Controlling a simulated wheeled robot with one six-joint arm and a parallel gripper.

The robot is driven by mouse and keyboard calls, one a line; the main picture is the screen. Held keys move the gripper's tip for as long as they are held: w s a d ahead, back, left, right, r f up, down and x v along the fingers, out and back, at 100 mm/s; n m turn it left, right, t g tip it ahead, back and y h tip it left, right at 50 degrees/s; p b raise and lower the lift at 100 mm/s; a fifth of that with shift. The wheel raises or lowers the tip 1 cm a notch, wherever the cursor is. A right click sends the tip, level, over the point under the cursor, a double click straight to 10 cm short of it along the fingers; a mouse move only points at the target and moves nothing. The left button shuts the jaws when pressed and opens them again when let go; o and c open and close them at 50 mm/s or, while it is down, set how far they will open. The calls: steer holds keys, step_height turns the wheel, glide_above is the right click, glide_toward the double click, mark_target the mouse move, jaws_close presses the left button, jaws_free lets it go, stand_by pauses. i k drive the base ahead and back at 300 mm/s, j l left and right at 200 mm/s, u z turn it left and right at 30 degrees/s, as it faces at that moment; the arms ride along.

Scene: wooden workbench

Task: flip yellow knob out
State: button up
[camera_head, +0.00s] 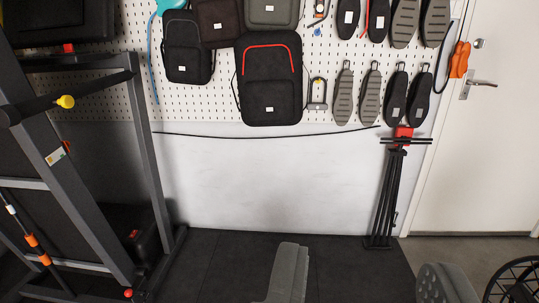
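A small yellow knob (66,101) shows in the head camera view at the upper left. It sits at the side of a dark bar on a folded, treadmill-like frame (90,200). My gripper (365,258) shows at the bottom edge, right of centre, as two grey fingers set wide apart with nothing between them. It is open, and it is well to the right of and below the knob in the picture, not touching it. The lower parts of the fingers are cut off by the frame edge.
A pegboard (210,98) with bags and shoe soles covers the back wall. A folded black stand (388,200) leans at the right, beside a white door (470,160). A wheel (515,282) is at the lower right. The dark floor mat (225,262) is clear in the middle.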

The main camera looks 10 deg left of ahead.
mark_target(66, 101)
steer(key=i+l+u, duration=0.1)
steer(key=i+u, duration=0.35)
steer(key=i+l+u, duration=0.2)
steer(key=i+u, duration=0.25)
steer(key=i+l+u, duration=0.25)
steer(key=u, duration=0.2)
steer(key=i+l+u, duration=0.25)
steer(key=l+u, duration=0.2)
steer(key=i+l+u, duration=0.2)
steer(key=l+u, duration=0.25)
steer(key=l, duration=0.1)
